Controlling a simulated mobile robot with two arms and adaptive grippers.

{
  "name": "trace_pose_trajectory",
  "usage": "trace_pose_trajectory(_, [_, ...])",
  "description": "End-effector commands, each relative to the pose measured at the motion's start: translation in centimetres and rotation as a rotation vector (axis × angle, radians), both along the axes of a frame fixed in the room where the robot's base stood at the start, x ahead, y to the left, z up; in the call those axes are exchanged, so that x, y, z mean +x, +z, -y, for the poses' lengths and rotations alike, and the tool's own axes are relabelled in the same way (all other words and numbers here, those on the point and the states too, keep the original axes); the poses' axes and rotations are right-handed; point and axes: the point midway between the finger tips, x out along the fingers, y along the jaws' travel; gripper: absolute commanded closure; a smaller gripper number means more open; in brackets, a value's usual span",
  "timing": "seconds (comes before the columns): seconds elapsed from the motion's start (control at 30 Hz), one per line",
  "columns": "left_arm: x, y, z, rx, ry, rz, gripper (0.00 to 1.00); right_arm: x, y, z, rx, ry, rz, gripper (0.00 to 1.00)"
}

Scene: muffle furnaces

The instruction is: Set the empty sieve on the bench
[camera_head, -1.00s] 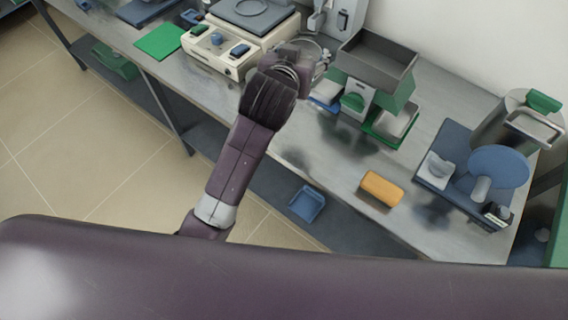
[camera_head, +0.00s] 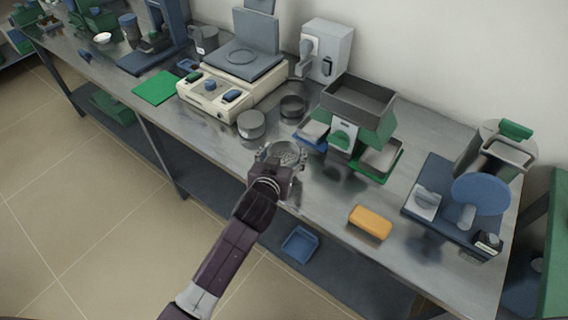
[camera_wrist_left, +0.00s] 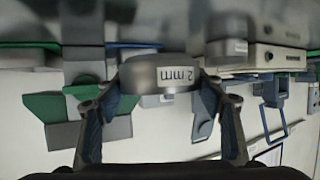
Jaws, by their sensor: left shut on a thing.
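The sieve (camera_head: 285,151) is a round grey metal ring with a mesh floor that looks empty from above. In the left wrist view the sieve (camera_wrist_left: 160,76) carries a "2 mm" label and sits between both fingers. My left gripper (camera_head: 281,160) is shut on it, near the front edge of the bench (camera_head: 318,196). The left gripper also shows in the wrist view (camera_wrist_left: 155,98). I cannot tell whether the sieve touches the bench. My right gripper is not in view.
A grey round container (camera_head: 251,125) and a darker round one (camera_head: 292,106) stand behind the sieve. A green device with a grey hopper (camera_head: 358,98) stands to the right, and a cream shaker (camera_head: 228,92) to the left. An orange block (camera_head: 370,222) lies farther right.

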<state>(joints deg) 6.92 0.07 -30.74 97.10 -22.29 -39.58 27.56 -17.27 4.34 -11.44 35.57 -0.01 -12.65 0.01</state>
Motion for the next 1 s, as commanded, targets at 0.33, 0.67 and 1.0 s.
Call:
trace_pose_trajectory(0.33, [0.0, -4.1, 0.0, 0.0, 0.0, 0.001, 0.64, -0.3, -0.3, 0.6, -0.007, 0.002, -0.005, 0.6])
trace_pose_trajectory(0.67, [0.0, -4.7, 0.1, -0.002, -0.001, 0.003, 0.64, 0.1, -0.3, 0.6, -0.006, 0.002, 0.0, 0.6])
trace_pose_trajectory(1.0, [0.0, -5.1, 0.0, -0.001, -0.001, 0.002, 0.2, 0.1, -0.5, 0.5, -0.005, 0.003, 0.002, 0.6])
